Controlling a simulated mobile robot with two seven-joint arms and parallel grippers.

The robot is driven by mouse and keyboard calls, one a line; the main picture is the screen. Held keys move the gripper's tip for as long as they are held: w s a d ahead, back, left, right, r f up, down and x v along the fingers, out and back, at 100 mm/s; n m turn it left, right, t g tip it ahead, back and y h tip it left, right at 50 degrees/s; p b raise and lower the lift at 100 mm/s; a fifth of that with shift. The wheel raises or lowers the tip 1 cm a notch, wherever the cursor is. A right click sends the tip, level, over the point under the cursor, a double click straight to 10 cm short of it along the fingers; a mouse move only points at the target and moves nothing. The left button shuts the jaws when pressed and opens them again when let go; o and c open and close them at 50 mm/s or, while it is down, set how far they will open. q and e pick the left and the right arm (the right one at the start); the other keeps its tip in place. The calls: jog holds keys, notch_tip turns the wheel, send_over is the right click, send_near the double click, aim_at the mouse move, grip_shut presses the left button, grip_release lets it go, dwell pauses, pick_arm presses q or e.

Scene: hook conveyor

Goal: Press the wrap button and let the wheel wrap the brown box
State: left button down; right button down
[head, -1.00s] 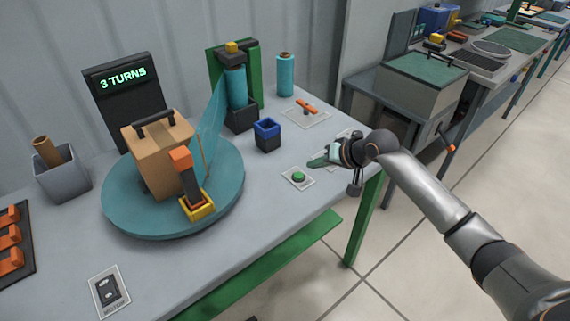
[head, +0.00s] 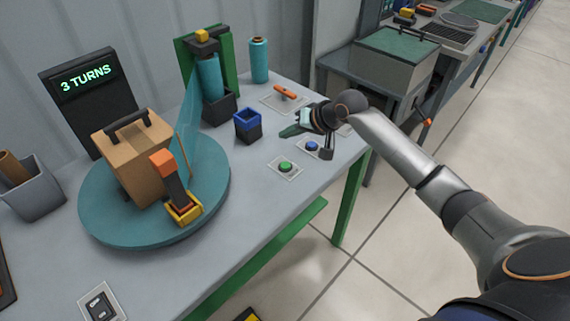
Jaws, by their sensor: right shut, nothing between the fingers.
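The brown box (head: 140,176) with a dark handle stands upright on the round teal turntable (head: 108,222). A teal film (head: 190,112) stretches from the roll (head: 208,78) on the green-framed post toward the box. A display (head: 88,80) behind it reads "3 TURNS". A green button (head: 285,166) and a blue button (head: 312,146) sit on small plates at the table's right. My right gripper (head: 284,134) is shut and empty, above the table just behind the green button and left of the blue one, touching neither as far as I see. My left gripper is out of view.
An orange-and-black clamp in a yellow base (head: 184,212) stands on the turntable's front edge. A blue-rimmed cup (head: 247,125), a spare teal roll (head: 259,60) and an orange lever (head: 285,93) are farther back. A grey bin (head: 32,196) is left. The table front is mostly clear.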

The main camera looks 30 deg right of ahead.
jog(key=f, duration=0.2)
jog(key=b, duration=0.5)
send_over(288, 167)
notch_tip(288, 167, down, 4)
jog(key=shift+f, duration=1.25)
jog(key=shift+f, duration=0.15)
dwell(0.6)
jog(key=shift+f, duration=0.25)
